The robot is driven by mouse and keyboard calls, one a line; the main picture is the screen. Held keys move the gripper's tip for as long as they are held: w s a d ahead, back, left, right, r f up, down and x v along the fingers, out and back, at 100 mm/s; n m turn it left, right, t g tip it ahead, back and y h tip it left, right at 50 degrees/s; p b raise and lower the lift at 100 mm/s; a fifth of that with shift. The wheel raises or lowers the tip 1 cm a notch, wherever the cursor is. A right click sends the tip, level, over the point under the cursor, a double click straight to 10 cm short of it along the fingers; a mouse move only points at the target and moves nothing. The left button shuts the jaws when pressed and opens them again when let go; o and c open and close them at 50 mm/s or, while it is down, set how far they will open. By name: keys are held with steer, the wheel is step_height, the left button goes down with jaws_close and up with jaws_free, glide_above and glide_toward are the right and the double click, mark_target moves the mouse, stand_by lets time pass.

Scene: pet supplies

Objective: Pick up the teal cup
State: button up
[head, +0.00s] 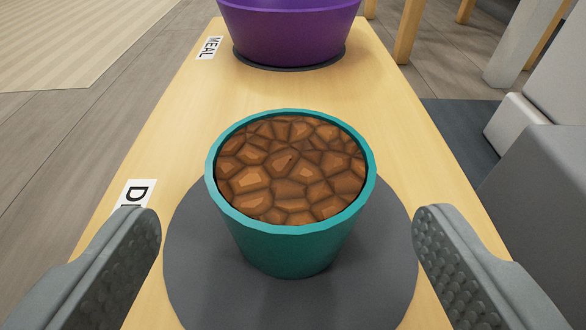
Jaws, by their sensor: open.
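The teal cup (290,248) stands upright in the middle of the head view, on a round dark grey mat (195,260). It is filled near the rim with brown, chunky pieces (290,170). My gripper (288,222) is open, with one grey finger to the left of the cup and one to the right. Both fingers are apart from the cup, with a gap on each side. The fingertips reach about level with the cup in the picture.
A purple bowl (290,32) stands on another dark round mat (290,65) farther along the narrow wooden table (185,120). A "MEAL" label (209,48) and a partly hidden label starting with "D" (136,194) lie along the left edge. Grey furniture (540,170) is at right.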

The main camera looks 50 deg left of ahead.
mark_target(291, 199)
steer(key=x, duration=0.3)
steer(key=shift+w+a, duration=0.25)
steer(key=shift+w, duration=0.05)
steer(key=c, duration=1.2)
